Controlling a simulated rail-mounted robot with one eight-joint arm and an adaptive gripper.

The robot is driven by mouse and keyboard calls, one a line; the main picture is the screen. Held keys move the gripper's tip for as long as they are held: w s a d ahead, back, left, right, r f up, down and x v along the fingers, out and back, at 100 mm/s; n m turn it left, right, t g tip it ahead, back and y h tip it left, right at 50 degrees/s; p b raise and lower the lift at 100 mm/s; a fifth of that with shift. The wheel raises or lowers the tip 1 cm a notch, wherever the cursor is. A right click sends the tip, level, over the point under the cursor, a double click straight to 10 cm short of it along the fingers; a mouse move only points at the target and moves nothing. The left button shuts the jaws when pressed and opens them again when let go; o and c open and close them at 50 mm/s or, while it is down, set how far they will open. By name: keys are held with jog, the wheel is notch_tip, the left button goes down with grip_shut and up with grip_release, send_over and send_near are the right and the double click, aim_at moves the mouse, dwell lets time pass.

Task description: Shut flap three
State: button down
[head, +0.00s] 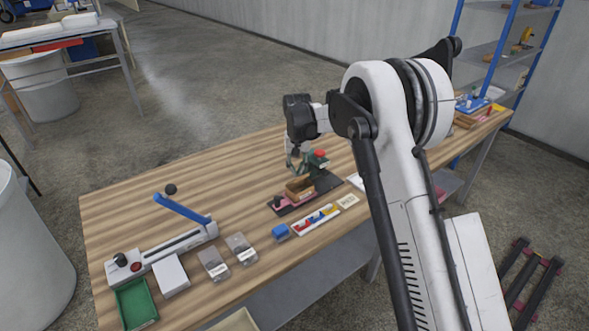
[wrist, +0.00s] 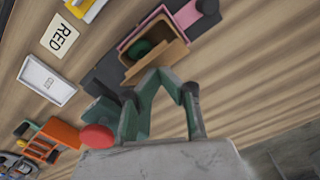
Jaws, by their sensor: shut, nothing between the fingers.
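No flap marked three can be made out in either view. My gripper (head: 294,169) is low over the workbench, beside a green device with a red knob (head: 319,154). In the wrist view its green-grey fingers (wrist: 165,73) come together at the tips, empty. Just beyond the tips is an open brown box (wrist: 178,52) with a dark green round thing inside. The same box (head: 299,188) sits on a dark base in the head view. I cannot tell whether finger and box touch. The red knob (wrist: 97,137) also shows left of the fingers.
The wooden workbench (head: 150,215) holds a blue-levered press (head: 182,208), clear boxes (head: 241,248), a green tray (head: 136,304) and a white tray of coloured pieces (head: 316,219). The bench's back left is clear.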

jog(key=shift+s+d, duration=0.25)
jog(key=shift+s, duration=0.05)
jog(key=shift+s+d, duration=0.15)
jog(key=shift+s, duration=0.05)
jog(key=shift+s+d+r+b, duration=0.2)
jog(key=shift+s+d+b, duration=0.15)
jog(key=shift+s+d, duration=0.3)
jog(key=shift+a, duration=0.1)
jog(key=shift+f+b, duration=1.3)
jog(key=shift+f, duration=0.5)
jog(key=shift+r, duration=0.15)
jog(key=shift+r+p, duration=1.45)
jog(key=shift+r, duration=2.45)
jog(key=shift+s, duration=0.1)
